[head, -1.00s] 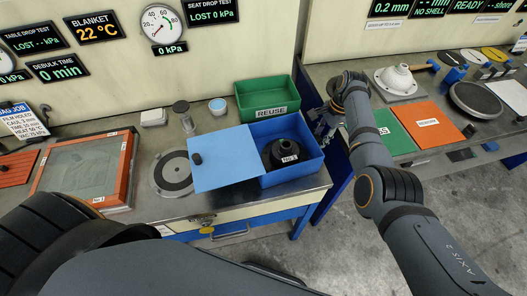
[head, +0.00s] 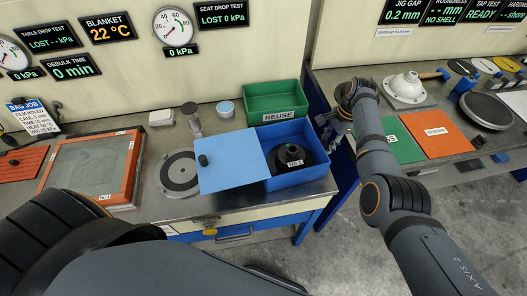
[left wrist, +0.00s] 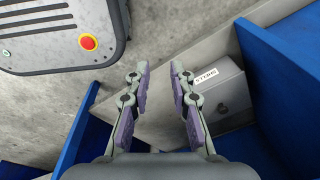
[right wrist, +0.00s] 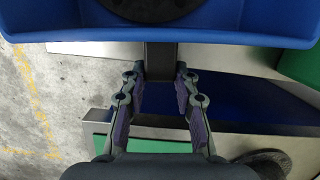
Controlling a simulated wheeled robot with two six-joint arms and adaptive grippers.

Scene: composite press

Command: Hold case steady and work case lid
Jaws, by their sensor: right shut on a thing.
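The blue case (head: 305,177) stands at the right end of the left bench; its wall also shows in the right wrist view (right wrist: 230,38). The light blue case lid (head: 230,163), with a black knob (head: 203,160), lies drawn off to the left, leaving the case largely open. A black labelled part (head: 289,156) sits inside. My right gripper (head: 338,132) is at the case's right end; in the right wrist view its fingers (right wrist: 160,82) are shut on a dark tab (right wrist: 161,62) of the case. My left gripper (left wrist: 160,80) is open and empty, seen only in its wrist view, above the floor and bench structure.
A green REUSE bin (head: 275,103) stands behind the case. A round grey disc (head: 178,173) lies left of the lid, with a red-framed panel (head: 92,170) further left. A second bench with green and orange mats (head: 436,134) is across a gap at right.

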